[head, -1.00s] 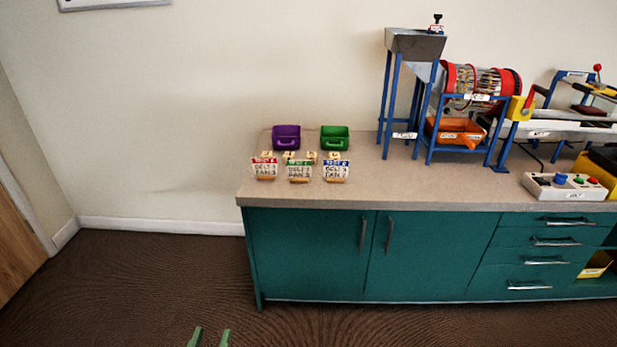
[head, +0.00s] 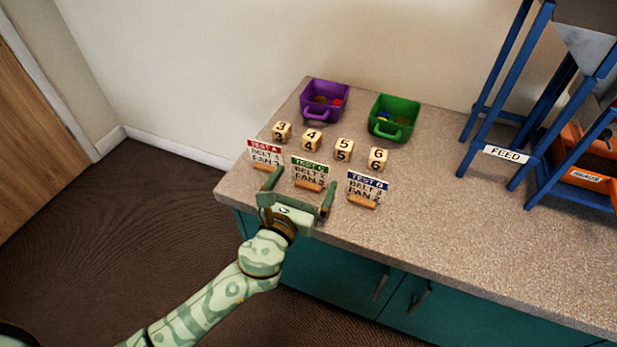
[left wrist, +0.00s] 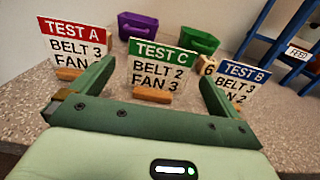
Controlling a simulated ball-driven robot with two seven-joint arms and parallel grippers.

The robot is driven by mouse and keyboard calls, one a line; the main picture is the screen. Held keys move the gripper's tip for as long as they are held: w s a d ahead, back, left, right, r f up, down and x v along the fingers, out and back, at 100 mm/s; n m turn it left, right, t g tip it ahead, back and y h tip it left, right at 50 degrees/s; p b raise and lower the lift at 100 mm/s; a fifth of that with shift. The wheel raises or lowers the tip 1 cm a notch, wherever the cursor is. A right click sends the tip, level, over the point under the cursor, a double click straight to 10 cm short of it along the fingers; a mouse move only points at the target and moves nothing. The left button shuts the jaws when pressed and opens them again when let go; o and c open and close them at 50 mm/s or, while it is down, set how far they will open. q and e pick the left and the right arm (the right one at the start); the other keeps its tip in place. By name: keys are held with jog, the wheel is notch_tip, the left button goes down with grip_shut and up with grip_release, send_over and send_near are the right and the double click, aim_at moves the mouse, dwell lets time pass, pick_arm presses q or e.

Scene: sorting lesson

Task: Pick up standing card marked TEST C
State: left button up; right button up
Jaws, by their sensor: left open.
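The standing card marked TEST C (head: 309,172) has a green top band and stands upright in a wooden foot near the counter's front edge. It reads BELT 2 FAN 3 in the left wrist view (left wrist: 160,68). My left gripper (head: 302,186) is open and in front of this card, its two fingers pointing toward it, one to either side. In the left wrist view the card shows between the fingertips (left wrist: 157,75), and no finger grips it. My right gripper is not in view.
The red TEST A card (head: 264,154) stands left and the blue TEST B card (head: 367,187) right, both close to my fingers. Behind are numbered blocks (head: 312,140), a purple bin (head: 325,98) and a green bin (head: 394,117). A blue FEED stand (head: 505,153) is at right.

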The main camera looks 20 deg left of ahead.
aim_at(310, 168)
pick_arm(q)
jog(key=w, duration=0.2)
jog(key=w+b, duration=0.1)
jog(key=w, duration=0.3)
jog(key=shift+w+r, duration=0.1)
jog(key=shift+r, duration=0.25)
jog(key=c, duration=1)
